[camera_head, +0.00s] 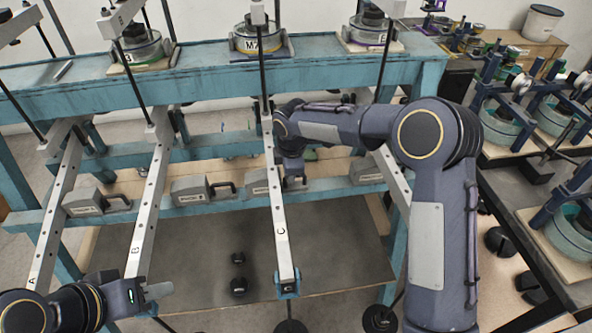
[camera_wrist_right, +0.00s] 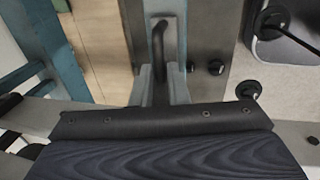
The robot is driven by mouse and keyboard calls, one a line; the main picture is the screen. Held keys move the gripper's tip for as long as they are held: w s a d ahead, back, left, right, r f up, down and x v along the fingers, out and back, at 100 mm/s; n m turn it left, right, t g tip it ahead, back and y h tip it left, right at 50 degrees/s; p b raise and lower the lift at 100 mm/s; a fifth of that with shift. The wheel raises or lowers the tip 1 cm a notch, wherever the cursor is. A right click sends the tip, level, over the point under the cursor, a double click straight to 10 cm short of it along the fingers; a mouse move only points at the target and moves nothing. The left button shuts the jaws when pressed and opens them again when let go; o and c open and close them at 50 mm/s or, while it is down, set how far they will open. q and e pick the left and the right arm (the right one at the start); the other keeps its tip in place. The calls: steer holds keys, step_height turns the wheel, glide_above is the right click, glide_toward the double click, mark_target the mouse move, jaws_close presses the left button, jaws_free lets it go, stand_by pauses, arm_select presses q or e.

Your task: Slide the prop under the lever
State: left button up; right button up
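Silver levers A (camera_head: 50,220), B (camera_head: 150,205) and C (camera_head: 278,218) run from the teal frame towards me; a fourth is partly behind my right arm. Grey wedge-like props with black handles sit along the lower teal beam: a left one (camera_head: 92,201), a middle one (camera_head: 190,191), one beside lever C (camera_head: 258,182) and a right one (camera_head: 366,171). My right gripper (camera_head: 292,182) is at the handle by lever C. In the right wrist view a black handle (camera_wrist_right: 159,50) lies between the fingers; whether they grip it is unclear. My left gripper (camera_head: 158,295) is near lever B's front end, its opening unclear.
The teal upper beam (camera_head: 210,80) carries round weighing pans, one marked M2 (camera_head: 254,43). Small black weights (camera_head: 239,286) lie on the grey floor board (camera_head: 200,245). A dark bench (camera_head: 520,205) with similar teal devices stands to the right.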

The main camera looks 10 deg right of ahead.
steer(key=o, duration=0.3)
steer(key=shift+a, duration=0.15)
steer(key=shift+o, duration=0.2)
step_height(320, 180, up, 8)
steer(key=s, duration=0.1)
steer(key=shift+s+f+b, duration=0.2)
steer(key=shift+s+b, duration=0.05)
steer(key=shift+b, duration=0.1)
steer(key=shift+d, duration=0.25)
